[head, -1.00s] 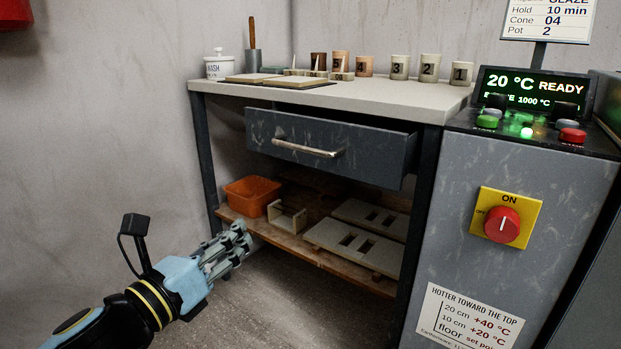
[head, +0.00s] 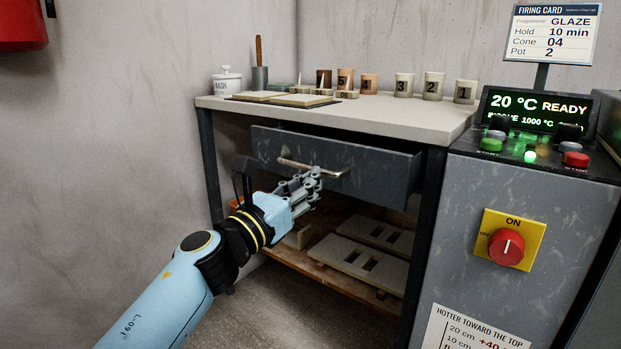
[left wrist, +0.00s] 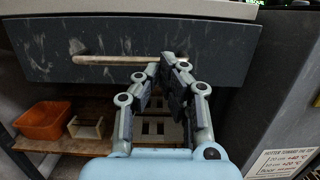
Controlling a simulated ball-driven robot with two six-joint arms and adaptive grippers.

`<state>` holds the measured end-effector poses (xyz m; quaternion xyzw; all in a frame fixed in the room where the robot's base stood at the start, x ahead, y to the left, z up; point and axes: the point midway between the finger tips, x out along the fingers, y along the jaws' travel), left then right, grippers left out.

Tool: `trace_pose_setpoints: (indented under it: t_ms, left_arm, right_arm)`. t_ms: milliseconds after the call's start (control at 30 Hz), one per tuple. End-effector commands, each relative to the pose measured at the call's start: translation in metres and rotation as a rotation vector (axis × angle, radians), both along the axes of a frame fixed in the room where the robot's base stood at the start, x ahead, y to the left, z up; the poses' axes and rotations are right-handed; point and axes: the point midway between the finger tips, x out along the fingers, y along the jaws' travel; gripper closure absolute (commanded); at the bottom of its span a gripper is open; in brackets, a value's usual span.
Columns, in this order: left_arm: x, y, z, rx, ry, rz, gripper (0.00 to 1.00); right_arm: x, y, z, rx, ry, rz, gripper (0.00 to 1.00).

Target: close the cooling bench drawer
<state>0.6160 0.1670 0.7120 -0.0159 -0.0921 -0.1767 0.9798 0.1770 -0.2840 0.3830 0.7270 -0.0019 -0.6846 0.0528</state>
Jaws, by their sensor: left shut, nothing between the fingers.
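The cooling bench drawer (head: 375,172) is a dark grey front under the pale bench top (head: 400,117). It stands out a little from the bench frame. Its metal handle (head: 295,164) is a horizontal bar, also seen in the left wrist view (left wrist: 110,60). My left gripper (head: 312,178) is shut and empty, in front of the drawer near the handle. In the left wrist view the fingertips (left wrist: 175,62) overlap the handle's right end; I cannot tell whether they touch it. My right gripper is not in view.
Numbered pots (head: 433,86) and an open book (head: 290,99) sit on the bench top. The lower shelf holds an orange bin (left wrist: 43,121) and slotted slabs (head: 345,255). A grey kiln cabinet (head: 475,220) with a red knob stands close on the right.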

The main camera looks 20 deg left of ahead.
Motion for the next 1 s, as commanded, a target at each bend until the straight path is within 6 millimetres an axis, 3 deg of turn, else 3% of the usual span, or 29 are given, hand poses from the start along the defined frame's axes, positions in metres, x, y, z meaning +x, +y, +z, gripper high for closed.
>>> trace_pose_setpoints:
  t_ms: [533,667,800,1000]
  left_arm:
    - [0.012,-0.004,0.001,-0.002,0.001,0.001,1.00]
    - [0.035,-0.012,0.000,-0.004,-0.001,0.000,1.00]
    - [0.066,-0.024,-0.002,-0.004,0.001,-0.001,1.00]
    - [0.089,-0.033,0.000,-0.001,0.002,0.000,1.00]
  right_arm:
    - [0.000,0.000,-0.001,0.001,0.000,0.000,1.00]
    - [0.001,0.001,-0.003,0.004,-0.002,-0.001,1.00]
    - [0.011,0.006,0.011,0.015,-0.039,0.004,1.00]
    - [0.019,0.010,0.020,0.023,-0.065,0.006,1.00]
